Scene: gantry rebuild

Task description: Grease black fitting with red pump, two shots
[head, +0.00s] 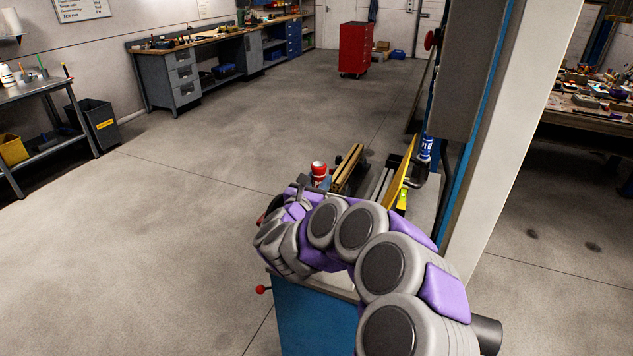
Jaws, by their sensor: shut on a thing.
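My arm reaches up from the lower right over a blue machine bench. My gripper (301,194) is at its far end, mostly hidden by my arm links. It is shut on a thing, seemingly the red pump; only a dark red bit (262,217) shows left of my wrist. A red-topped object (319,172) with a white band and bluish lower part stands just beyond the gripper; I cannot tell whether they touch. I cannot make out the black fitting.
A blue cabinet (312,318) with a red-knobbed lever (263,289) lies below my arm. Wooden bars (348,168), a yellow strip (401,172) and a blue can (425,148) are beyond it. A pale column (510,130) rises at right. Open floor lies left.

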